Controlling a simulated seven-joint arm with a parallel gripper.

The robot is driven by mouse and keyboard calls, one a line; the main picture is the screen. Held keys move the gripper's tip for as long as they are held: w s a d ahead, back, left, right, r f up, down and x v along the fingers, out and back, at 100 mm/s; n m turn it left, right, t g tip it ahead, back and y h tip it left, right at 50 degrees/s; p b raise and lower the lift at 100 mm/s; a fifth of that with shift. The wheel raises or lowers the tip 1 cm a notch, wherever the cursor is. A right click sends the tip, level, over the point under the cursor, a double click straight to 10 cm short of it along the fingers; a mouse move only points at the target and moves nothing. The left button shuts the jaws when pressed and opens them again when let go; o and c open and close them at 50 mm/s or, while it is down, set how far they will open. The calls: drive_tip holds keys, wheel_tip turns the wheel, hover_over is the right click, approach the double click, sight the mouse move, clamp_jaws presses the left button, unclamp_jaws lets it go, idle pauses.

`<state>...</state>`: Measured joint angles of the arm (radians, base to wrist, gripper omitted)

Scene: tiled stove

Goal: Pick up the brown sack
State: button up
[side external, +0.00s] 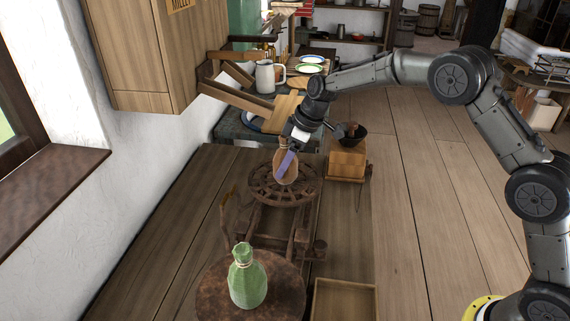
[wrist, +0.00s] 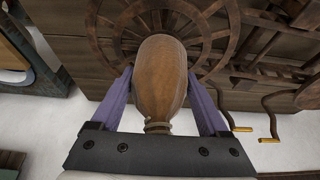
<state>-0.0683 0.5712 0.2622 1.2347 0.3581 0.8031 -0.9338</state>
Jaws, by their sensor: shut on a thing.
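The brown sack (side external: 291,175) is at the wooden spoked wheel (side external: 264,196) in the middle of the side view. In the wrist view the sack (wrist: 160,78) fills the middle, its tied neck towards my gripper's palm and its rounded body pointing away. My gripper (side external: 284,164) comes down from above in the side view. Its two purple fingers, also in the wrist view (wrist: 160,88), lie on either side of the sack and are shut on it. I cannot tell whether the sack's lower end touches the wheel.
A green sack (side external: 248,281) stands on a round table (side external: 215,287) in front. A small wooden stand (side external: 347,163) with a dark bowl (side external: 352,138) is right of the wheel. A white jug (side external: 265,78) and plates stand behind. Open floor (side external: 440,200) lies to the right.

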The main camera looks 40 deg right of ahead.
sight(285, 150)
drive_tip(key=shift+r, duration=0.55)
wheel_tip(285, 150, up, 3)
drive_tip(key=shift+f, duration=0.2)
drive_tip(key=s+d+r, duration=0.2)
drive_tip(key=s+r, duration=0.7)
drive_tip(key=s, duration=0.5)
drive_tip(key=shift+d+r+n, duration=0.15)
drive_tip(key=shift+n, duration=0.15)
